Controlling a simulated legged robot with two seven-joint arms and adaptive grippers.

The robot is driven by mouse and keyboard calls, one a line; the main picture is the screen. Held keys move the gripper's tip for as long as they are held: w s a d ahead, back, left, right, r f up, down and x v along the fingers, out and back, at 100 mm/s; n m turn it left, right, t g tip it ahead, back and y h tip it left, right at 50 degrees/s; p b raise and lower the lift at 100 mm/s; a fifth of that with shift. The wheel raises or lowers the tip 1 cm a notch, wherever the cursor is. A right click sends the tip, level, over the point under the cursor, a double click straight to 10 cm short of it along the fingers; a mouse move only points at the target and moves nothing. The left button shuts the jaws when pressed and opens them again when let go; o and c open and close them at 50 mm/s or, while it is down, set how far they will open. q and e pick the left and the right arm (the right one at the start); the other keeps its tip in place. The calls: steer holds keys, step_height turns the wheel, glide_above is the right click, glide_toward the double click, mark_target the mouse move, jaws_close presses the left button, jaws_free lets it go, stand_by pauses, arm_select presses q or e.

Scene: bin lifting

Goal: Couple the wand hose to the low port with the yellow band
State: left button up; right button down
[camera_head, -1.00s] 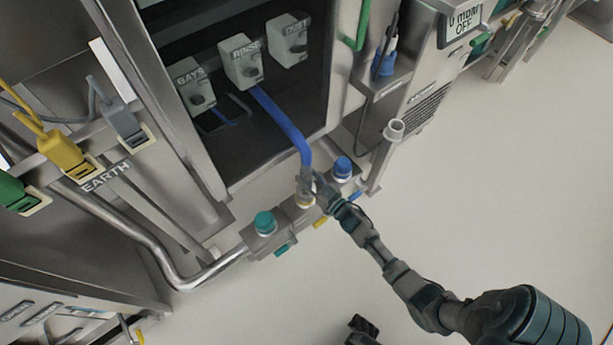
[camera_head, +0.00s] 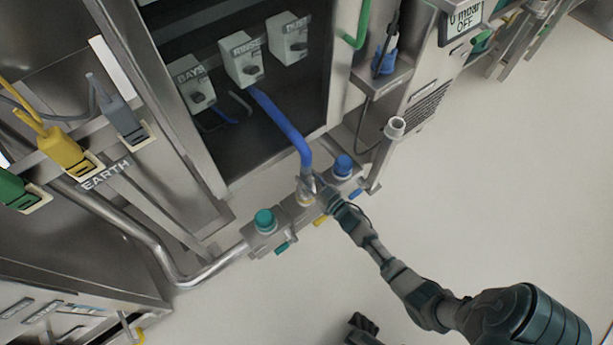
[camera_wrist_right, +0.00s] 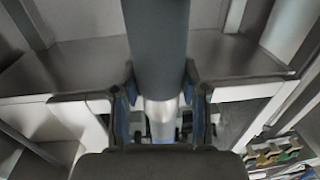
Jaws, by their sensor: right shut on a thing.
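The blue wand hose (camera_head: 281,119) runs from the box marked RINSE down to a grey metal end at the low manifold. My right gripper (camera_head: 314,184) is shut on this hose end, which stands over the middle port (camera_head: 304,199) with a yellowish band. A yellow lever (camera_head: 320,220) sits below that port. Whether the end is seated in the port cannot be told.
A teal-capped port (camera_head: 265,219) and a blue-capped port (camera_head: 343,165) flank the middle one on the manifold. A bent steel pipe (camera_head: 190,279) joins at the left. The floor (camera_head: 480,190) to the right is clear.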

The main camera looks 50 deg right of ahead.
steer(key=shift+f, duration=0.1)
stand_by(0.7)
steer(key=c, duration=0.5)
jaws_free()
steer(key=shift+f, duration=0.1)
steer(key=s, duration=0.4)
steer(key=s+a, duration=0.1)
steer(key=s, duration=0.7)
steer(key=shift+a+f, duration=0.15)
steer(key=shift+a, duration=0.25)
steer(key=shift+w, duration=0.1)
